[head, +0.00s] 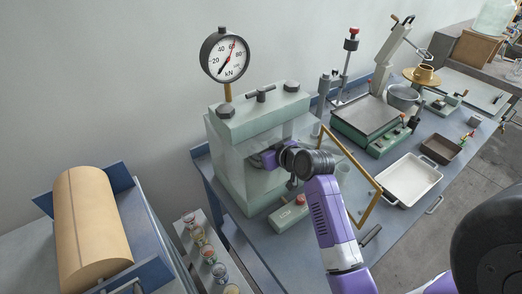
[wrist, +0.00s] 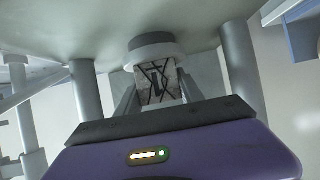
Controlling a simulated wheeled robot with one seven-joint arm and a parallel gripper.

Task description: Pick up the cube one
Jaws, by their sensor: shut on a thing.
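A pale grey cube (wrist: 157,84) with black crossing lines shows in the wrist view, between the two fingers of my gripper (wrist: 158,98). My gripper is shut on it. The cube is just below the round upper plate (wrist: 157,50) of a press; I cannot tell whether they touch. In the head view my gripper (head: 262,160) reaches into the opening of the pale green press (head: 232,150). The cube cannot be made out there, and what lies under it is hidden.
The press columns (wrist: 84,95) stand close on both sides of my gripper. A gold-edged frame (head: 368,210) stands open by my arm. A control box (head: 290,217) sits in front of the press. A white tray (head: 410,180) lies to the right on the blue bench.

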